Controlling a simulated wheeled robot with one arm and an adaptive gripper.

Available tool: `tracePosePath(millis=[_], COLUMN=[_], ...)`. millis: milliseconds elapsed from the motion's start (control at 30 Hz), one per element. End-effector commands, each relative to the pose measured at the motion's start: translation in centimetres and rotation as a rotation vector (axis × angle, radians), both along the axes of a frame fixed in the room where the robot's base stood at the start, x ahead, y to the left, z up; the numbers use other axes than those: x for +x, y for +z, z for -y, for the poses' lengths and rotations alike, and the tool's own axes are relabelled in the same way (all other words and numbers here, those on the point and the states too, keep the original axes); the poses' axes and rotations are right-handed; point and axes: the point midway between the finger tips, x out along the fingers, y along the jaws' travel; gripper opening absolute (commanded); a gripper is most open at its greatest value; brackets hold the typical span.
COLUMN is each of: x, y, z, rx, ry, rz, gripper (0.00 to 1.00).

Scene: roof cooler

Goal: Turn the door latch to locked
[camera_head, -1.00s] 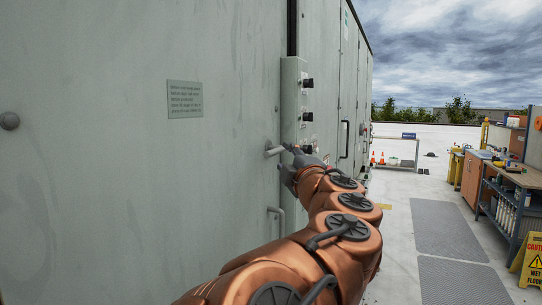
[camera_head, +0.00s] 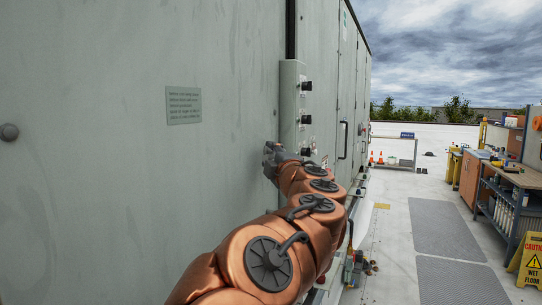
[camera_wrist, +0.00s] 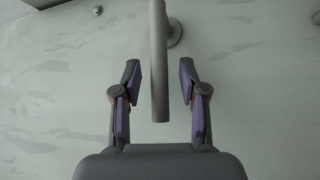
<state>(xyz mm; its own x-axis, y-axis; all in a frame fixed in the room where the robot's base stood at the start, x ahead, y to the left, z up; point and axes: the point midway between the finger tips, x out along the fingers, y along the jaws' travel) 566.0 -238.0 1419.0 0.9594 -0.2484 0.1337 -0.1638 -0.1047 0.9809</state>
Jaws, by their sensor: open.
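The door latch (camera_wrist: 158,65) is a grey bar handle on a round base, seen in the wrist view. It stands out from the pale grey-green door (camera_wrist: 55,100). My gripper (camera_wrist: 160,78) is open, with one finger on each side of the latch bar and a visible gap to it on both sides. In the head view my gripper (camera_head: 272,155) is up against the door (camera_head: 150,210), left of the control box. There my gripper and arm hide most or all of the latch.
A control box (camera_head: 292,105) with black knobs stands just right of my gripper. A sign plate (camera_head: 183,105) is on the door. A workbench (camera_head: 510,185) and a yellow wet floor sign (camera_head: 532,262) stand at the right. The grey floor mats (camera_head: 445,230) are clear.

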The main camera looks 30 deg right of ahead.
Motion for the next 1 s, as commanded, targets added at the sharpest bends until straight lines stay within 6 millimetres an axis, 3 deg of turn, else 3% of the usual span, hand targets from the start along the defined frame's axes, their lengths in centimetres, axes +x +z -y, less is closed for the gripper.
tracePosePath(millis=[300,700,1000], x=[0.16,0.16,0.17], y=[0.02,0.02,-0.01], z=[0.02,0.00,0.00], rx=[0.000,0.000,0.000], ry=[0.001,0.001,0.001], rz=[0.000,0.000,-0.001], gripper=[0.41,0.00,0.00])
